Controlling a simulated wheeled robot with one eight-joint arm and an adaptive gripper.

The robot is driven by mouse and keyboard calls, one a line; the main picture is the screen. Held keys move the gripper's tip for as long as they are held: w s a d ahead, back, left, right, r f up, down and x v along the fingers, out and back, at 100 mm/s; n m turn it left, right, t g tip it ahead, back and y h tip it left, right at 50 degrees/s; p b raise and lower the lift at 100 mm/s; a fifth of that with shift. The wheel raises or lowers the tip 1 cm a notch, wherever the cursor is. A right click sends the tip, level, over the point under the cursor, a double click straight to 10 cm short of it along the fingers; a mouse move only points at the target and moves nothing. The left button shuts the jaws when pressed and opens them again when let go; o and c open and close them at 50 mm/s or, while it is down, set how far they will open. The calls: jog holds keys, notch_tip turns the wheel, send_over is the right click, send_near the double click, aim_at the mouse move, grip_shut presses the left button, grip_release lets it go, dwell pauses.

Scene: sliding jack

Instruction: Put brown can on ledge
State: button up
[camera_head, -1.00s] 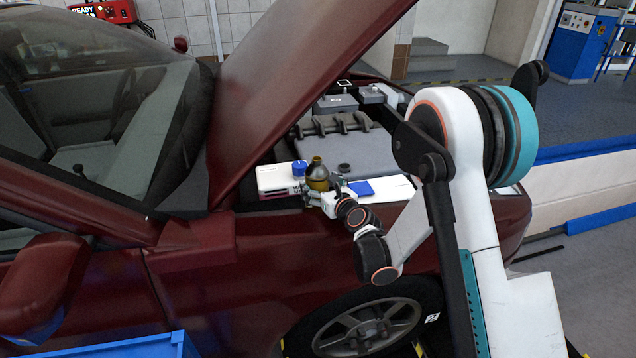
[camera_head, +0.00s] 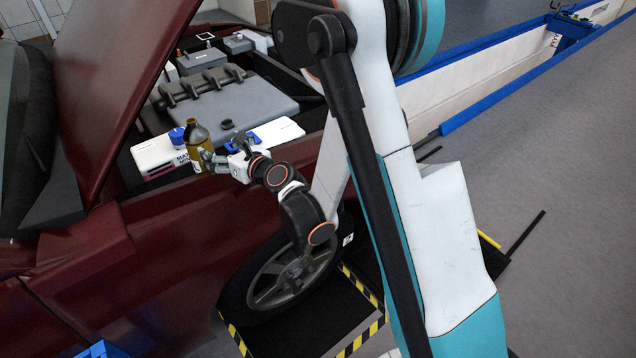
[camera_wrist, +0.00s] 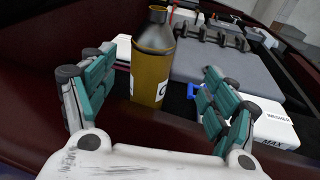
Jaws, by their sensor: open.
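The brown can (camera_head: 197,142) is bottle-shaped, with a dark shoulder and narrow neck. It looks upright at the near edge of the car's engine bay, beside a white box. In the wrist view, the can (camera_wrist: 150,72) shows a white label low on its front and stands ahead between my spread fingers. My gripper (camera_head: 213,158) is open and reaches to the can from the right; in the wrist view, gaps show on both sides of it. What supports the can's base is hidden. I cannot tell which surface is the ledge.
The white box (camera_head: 158,153) with a blue cap (camera_head: 177,135) lies left of the can. A white washer tank (camera_wrist: 265,122) lies to the right. The raised red hood (camera_head: 125,75) slopes up at left. Behind is the grey engine cover (camera_head: 245,100). A striped ramp (camera_head: 345,320) is below the wheel.

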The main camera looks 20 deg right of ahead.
jog(key=d+r+m+t+h, duration=0.2)
jog(key=d+r+m, duration=0.2)
jog(key=r+m, duration=0.25)
jog(key=d+r+m+t+h, duration=0.1)
jog(key=d+r+m+h, duration=0.1)
jog(key=d+r+m, duration=0.45)
jog(key=s+d+r+m+g+h, duration=0.1)
jog(key=s+d+r+m+h, duration=0.6)
jog(key=m, duration=0.3)
jog(key=s+d+f+m+g+y, duration=0.1)
jog(key=s+d+f+m+g, duration=0.15)
jog(key=s+m, duration=0.55)
jog(key=s+d+f+m+g, duration=0.2)
jog(key=s+f+m+g, duration=0.25)
jog(key=s, duration=0.45)
jog(key=s+a+f+m+g+y, duration=0.2)
jog(key=s+a+f+m, duration=0.1)
jog(key=s, duration=0.6)
jog(key=shift+s+a+f+m+g+y, duration=0.2)
jog(key=shift+s+a+m+g+y, duration=0.15)
jog(key=shift+a+m, duration=0.55)
